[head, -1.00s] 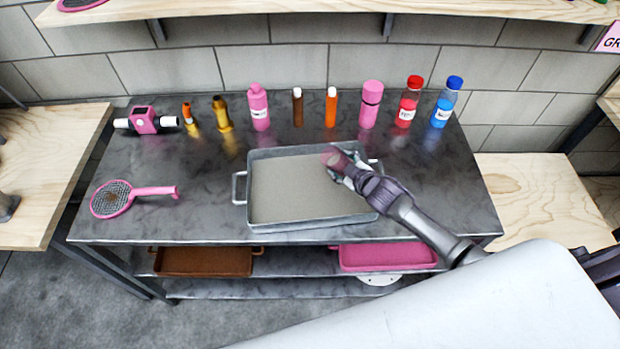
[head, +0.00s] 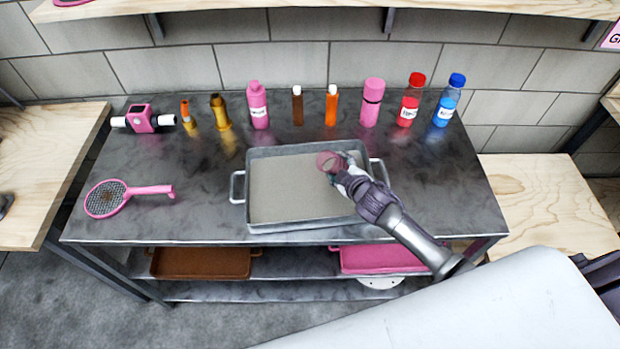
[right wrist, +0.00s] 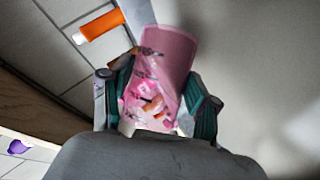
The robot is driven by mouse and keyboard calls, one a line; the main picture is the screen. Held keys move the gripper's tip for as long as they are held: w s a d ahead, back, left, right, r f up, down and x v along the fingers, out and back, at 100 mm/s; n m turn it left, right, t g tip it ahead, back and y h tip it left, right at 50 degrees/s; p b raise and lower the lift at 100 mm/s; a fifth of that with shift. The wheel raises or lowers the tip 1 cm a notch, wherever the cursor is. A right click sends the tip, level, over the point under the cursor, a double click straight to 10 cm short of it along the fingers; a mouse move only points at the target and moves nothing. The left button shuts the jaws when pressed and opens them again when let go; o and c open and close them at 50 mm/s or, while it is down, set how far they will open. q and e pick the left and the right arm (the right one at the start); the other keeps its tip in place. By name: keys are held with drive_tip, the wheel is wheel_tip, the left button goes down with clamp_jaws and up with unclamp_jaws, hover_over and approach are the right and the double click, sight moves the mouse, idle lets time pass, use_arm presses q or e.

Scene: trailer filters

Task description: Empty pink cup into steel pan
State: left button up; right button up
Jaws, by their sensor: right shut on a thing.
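The pink cup (head: 329,161) is in my right gripper (head: 343,172), above the right part of the steel pan (head: 290,226). The gripper is shut on the cup's side. In the head view the cup's round rim shows, turned toward the camera. In the right wrist view the cup (right wrist: 168,58) is between the fingers (right wrist: 157,100), with pink, white and orange patches low on it; I cannot tell whether these are contents or print. The pan's pale grey inside looks even, with no separate pieces visible. My left gripper is not in view.
Several bottles and tubes stand along the table's back, including a pink flask (head: 373,102) and a blue-capped bottle (head: 448,100). A pink strainer (head: 106,199) lies at left, near a pink device (head: 140,119). Brown (head: 200,263) and pink (head: 385,260) trays sit on the shelf below.

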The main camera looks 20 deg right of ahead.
sight(334, 165)
drive_tip(key=shift+f, duration=0.15)
drive_tip(key=shift+a+r+n+t+h+b, duration=0.2)
drive_tip(key=shift+r+n+t+h+b, duration=0.2)
drive_tip(key=shift+r+n+h+b, duration=1.15)
idle(2.1)
drive_tip(key=shift+s+a+r+n+h, duration=0.15)
drive_tip(key=shift+a+n+h, duration=0.1)
drive_tip(key=shift+a+n, duration=0.5)
idle(1.0)
drive_tip(key=shift+s+a+r+n+t+h+b, duration=0.1)
drive_tip(key=shift+a+r+n+t+h+b, duration=0.2)
drive_tip(key=shift+n, duration=0.25)
drive_tip(key=shift+a+r+n+t+h+b, duration=0.15)
drive_tip(key=shift+r+n+t+h, duration=0.2)
drive_tip(key=shift+n, duration=0.2)
idle(1.3)
